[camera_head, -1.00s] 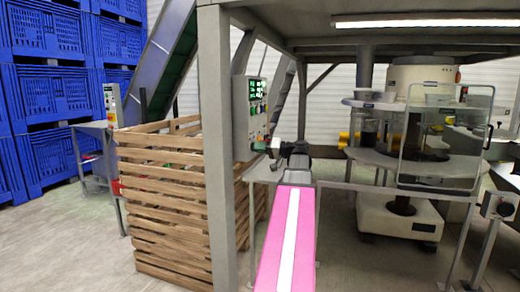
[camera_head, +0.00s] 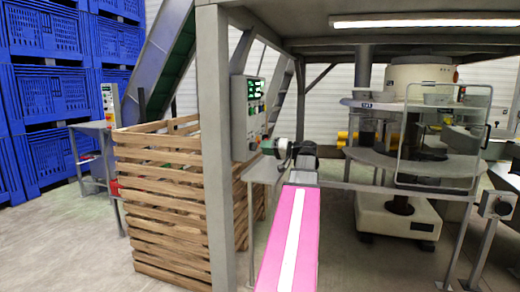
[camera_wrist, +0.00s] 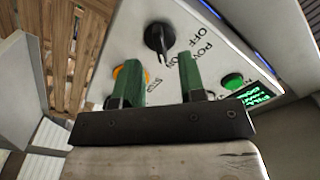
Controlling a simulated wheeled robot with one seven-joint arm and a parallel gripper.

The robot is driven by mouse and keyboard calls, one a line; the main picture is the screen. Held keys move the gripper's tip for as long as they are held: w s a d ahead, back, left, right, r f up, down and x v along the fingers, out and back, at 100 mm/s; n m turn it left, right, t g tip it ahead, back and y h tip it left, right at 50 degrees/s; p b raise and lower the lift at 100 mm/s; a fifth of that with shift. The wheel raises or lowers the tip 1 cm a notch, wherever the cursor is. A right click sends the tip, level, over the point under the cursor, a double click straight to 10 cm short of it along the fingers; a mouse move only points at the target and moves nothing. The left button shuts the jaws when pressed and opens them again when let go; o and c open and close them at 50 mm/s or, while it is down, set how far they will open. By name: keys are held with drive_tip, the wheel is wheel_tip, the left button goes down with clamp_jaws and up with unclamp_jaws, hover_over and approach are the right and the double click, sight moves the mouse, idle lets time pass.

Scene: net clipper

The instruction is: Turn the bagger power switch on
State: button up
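The power switch (camera_wrist: 158,37) is a black rotary knob on the white control panel (camera_wrist: 206,48) in the wrist view. Printed words POWER, OFF and ON show beside it; I cannot tell surely which one the knob points to. My gripper (camera_wrist: 160,78) has two green fingers standing apart with nothing between them. The knob shows beyond the gap between the fingertips and looks clear of them. In the head view the control panel (camera_head: 249,116) is mounted beside a grey post, and my gripper (camera_head: 267,147) is close to its lower right part.
A yellow-orange button (camera_wrist: 131,72) is partly behind the left finger, and a green button (camera_wrist: 232,81) is to the right, beside a lit green display (camera_wrist: 256,96). The grey post (camera_head: 216,150) and slatted wooden crate (camera_head: 165,205) stand left of my arm.

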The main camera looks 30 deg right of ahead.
drive_tip(key=v, duration=0.7)
drive_tip(key=shift+s+d, duration=0.1)
idle(0.4)
